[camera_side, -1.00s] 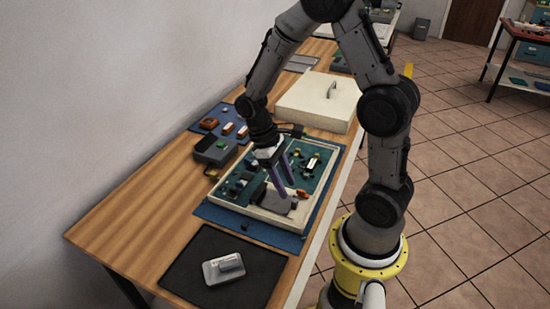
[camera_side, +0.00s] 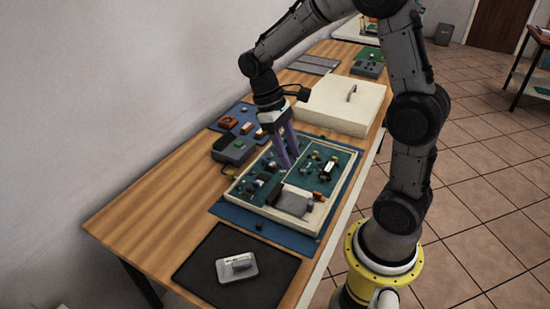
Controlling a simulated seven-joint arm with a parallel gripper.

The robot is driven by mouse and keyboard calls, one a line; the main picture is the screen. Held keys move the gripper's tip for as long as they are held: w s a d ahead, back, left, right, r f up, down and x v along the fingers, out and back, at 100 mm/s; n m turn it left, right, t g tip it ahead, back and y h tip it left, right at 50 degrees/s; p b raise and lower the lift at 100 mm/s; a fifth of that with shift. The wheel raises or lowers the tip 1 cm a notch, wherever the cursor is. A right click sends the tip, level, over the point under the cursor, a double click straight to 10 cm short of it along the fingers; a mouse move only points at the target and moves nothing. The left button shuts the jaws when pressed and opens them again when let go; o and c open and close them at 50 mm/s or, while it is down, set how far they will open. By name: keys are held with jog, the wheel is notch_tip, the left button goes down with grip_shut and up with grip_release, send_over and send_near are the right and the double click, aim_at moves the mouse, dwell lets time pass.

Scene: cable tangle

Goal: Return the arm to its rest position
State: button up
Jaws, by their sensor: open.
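My gripper (camera_side: 287,152) points down above the far-middle part of an open cream case. Its two purple fingers are apart with nothing seen between them. The open case (camera_side: 313,226) lies on a blue mat (camera_side: 265,225) and holds a green board (camera_side: 305,172) with several small parts. A grey flat block (camera_side: 293,201) sits in the near right part of the case. Whether the fingertips touch the board cannot be told. The fingers hide a little of the board.
A cream lid (camera_side: 345,104) with a handle lies behind the case. A grey box (camera_side: 234,147) and a blue mat with small parts (camera_side: 229,122) are at left. A black mat (camera_side: 205,275) in front holds a small pale tray (camera_side: 237,267). Bare wood (camera_side: 150,215) is at left.

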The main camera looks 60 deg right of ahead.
jog(key=s+a+r+t, duration=0.6)
jog(key=s+r+t, duration=0.3)
jog(key=s+t, duration=0.1)
jog(key=shift+s+a+r, duration=0.15)
jog(key=shift+a+r, duration=0.2)
jog(key=shift+a, duration=0.05)
dwell(0.9)
dwell(0.7)
